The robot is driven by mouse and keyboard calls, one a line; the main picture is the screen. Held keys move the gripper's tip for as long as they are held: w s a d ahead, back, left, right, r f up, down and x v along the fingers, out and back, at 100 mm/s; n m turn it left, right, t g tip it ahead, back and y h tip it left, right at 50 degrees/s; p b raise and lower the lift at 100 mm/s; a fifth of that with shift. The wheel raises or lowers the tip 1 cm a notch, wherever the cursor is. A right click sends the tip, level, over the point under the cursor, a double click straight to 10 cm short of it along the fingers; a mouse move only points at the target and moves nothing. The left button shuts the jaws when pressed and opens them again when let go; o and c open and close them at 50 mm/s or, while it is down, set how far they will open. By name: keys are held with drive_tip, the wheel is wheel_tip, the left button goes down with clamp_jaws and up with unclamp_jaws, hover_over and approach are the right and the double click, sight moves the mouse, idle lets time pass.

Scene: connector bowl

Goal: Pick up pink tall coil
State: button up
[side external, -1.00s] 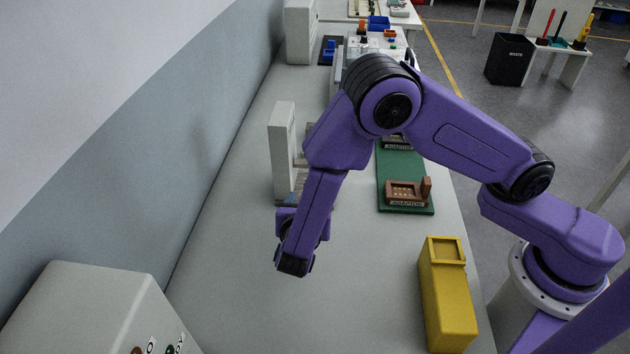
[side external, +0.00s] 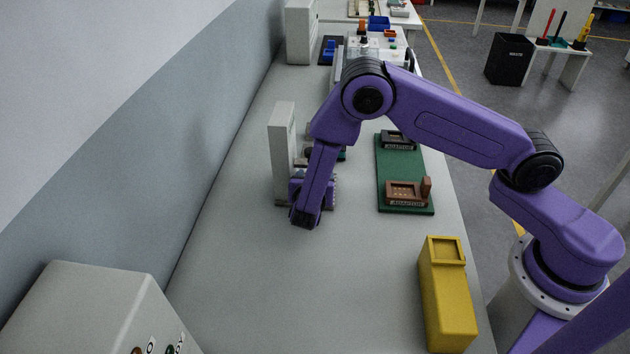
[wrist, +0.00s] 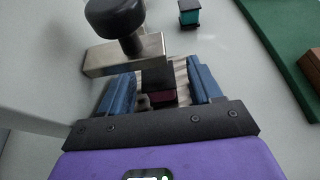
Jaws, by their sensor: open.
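In the wrist view, a small part with a dark block and a dark pink-magenta section, seemingly the pink tall coil (wrist: 162,97), shows between the two blue fingers of my gripper (wrist: 160,84). The fingers are apart, with a visible gap on each side of the part. My gripper's palm hides part of it. In the side external view, my gripper (side external: 326,192) is low beside the white upright box, mostly hidden by my forearm. The coil cannot be made out there.
A metal block (wrist: 98,58) with a black knob (wrist: 114,17) stands close by the fingers. A teal coil with black ends (wrist: 189,14) lies beyond. The white upright box (side external: 283,150) is close left. A green board (side external: 407,165) and yellow bin (side external: 446,300) are right.

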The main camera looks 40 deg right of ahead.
drive_tip(key=shift+w+d+f, duration=0.3)
drive_tip(key=shift+w+d, duration=0.15)
drive_tip(key=shift+w, duration=0.05)
drive_tip(key=c, duration=1)
drive_tip(key=shift+r, duration=0.1)
drive_tip(key=shift+c, duration=0.2)
